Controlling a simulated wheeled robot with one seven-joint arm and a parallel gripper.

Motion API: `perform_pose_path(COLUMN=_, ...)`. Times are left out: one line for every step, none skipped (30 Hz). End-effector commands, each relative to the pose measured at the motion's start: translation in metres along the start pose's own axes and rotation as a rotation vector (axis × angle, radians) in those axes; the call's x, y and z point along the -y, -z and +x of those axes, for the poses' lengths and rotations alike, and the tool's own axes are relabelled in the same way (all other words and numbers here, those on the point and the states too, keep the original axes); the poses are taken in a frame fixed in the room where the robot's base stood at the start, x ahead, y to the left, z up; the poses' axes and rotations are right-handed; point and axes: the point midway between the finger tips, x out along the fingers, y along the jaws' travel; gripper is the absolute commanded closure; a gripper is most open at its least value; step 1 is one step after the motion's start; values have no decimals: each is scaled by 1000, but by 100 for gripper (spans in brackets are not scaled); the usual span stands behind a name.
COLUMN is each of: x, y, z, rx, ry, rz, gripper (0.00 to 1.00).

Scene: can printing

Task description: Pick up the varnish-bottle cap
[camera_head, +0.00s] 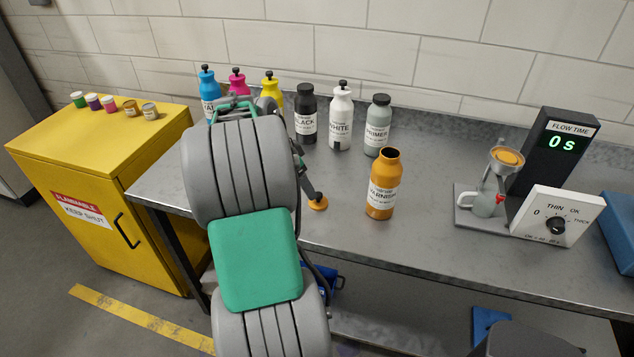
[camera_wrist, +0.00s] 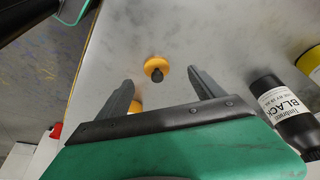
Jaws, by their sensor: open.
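The varnish-bottle cap (camera_head: 318,203) is an orange disc lying on the grey bench, left of the varnish bottle. In the wrist view the cap (camera_wrist: 154,66) shows a dark knob on top. The orange varnish bottle (camera_head: 381,190) stands upright with its mouth uncovered. My gripper (camera_wrist: 159,76) is open and empty, its two fingers apart on either side of the cap in the wrist view. Whether they touch it cannot be told. In the head view my arm hides most of the gripper, and one dark finger shows close by the cap.
Blue, magenta, yellow, black (camera_head: 306,115), white (camera_head: 341,118) and primer (camera_head: 377,125) bottles stand along the back. The flow-time device (camera_head: 553,150) and thickness dial box (camera_head: 556,216) stand at right. A yellow cabinet (camera_head: 100,190) is at left. The bench front near the varnish bottle is clear.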

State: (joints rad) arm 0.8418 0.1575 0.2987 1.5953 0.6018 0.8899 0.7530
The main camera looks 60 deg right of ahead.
Motion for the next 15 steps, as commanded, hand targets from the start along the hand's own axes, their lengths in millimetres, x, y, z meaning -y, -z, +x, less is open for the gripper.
perform_pose_path(x=-4, y=16, z=4, rx=-7, ry=-20, rz=58, gripper=23)
perform_pose_path(x=-6, y=20, z=9, rx=-10, ry=-26, rz=79, gripper=23)
perform_pose_path(x=-7, y=23, z=15, rx=-13, ry=-30, rz=94, gripper=23)
perform_pose_path(x=-7, y=24, z=19, rx=-14, ry=-31, rz=97, gripper=23)
perform_pose_path(x=-7, y=23, z=24, rx=-14, ry=-31, rz=96, gripper=23)
perform_pose_path(x=-7, y=23, z=29, rx=-14, ry=-29, rz=95, gripper=23)
perform_pose_path(x=-8, y=23, z=34, rx=-14, ry=-29, rz=95, gripper=23)
perform_pose_path(x=-8, y=23, z=37, rx=-13, ry=-30, rz=95, gripper=23)
perform_pose_path(x=-9, y=24, z=42, rx=-13, ry=-29, rz=94, gripper=23)
perform_pose_path(x=-10, y=24, z=47, rx=-12, ry=-30, rz=94, gripper=23)
perform_pose_path(x=-10, y=24, z=52, rx=-12, ry=-30, rz=94, gripper=23)
perform_pose_path(x=-11, y=24, z=59, rx=-11, ry=-30, rz=93, gripper=23)
perform_pose_path(x=-12, y=25, z=65, rx=-12, ry=-29, rz=93, gripper=23)
perform_pose_path(x=-12, y=24, z=71, rx=-12, ry=-29, rz=93, gripper=23)
perform_pose_path(x=-11, y=24, z=78, rx=-12, ry=-28, rz=92, gripper=23)
